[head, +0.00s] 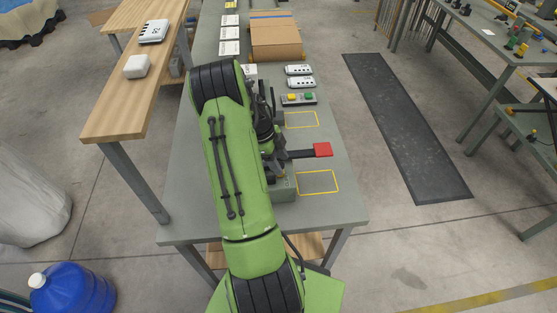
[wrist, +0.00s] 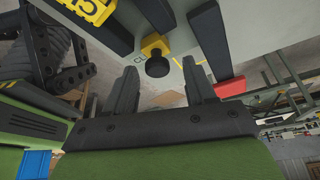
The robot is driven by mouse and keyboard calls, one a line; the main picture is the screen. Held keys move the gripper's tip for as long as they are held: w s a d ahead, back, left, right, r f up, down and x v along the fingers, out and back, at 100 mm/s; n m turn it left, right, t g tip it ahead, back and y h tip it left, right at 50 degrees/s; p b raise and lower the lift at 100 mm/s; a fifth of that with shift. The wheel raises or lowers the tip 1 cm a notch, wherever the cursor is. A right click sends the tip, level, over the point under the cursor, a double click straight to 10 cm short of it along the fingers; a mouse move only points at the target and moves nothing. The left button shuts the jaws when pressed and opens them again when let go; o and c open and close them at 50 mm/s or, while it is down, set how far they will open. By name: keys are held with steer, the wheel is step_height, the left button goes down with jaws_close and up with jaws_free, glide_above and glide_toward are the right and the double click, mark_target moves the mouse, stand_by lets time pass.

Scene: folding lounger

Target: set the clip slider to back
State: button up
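In the wrist view, a yellow block with a round black knob (wrist: 157,64) sits on a grey panel (wrist: 168,88). Partly hidden letters starting "CL" are beside it, so it appears to be the clip slider. My gripper (wrist: 160,72) is open, with one finger on each side of the knob. I see gaps between the fingers and the knob; the depth between them is hard to judge. In the head view, my arm hides the slider and most of my gripper. Part of the grey fixture (head: 284,192) shows beside the arm.
A red-ended lever (head: 323,149) sticks out to the right of the fixture; its red end also shows in the wrist view (wrist: 229,88). Behind are a button box (head: 299,98), white devices (head: 300,82) and a cardboard box (head: 275,38). Yellow-outlined areas (head: 318,182) on the bench are empty.

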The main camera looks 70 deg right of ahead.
steer(key=shift+w, duration=0.1)
steer(key=v, duration=1.5)
steer(key=shift+r+p, duration=0.35)
steer(key=shift+p, duration=0.05)
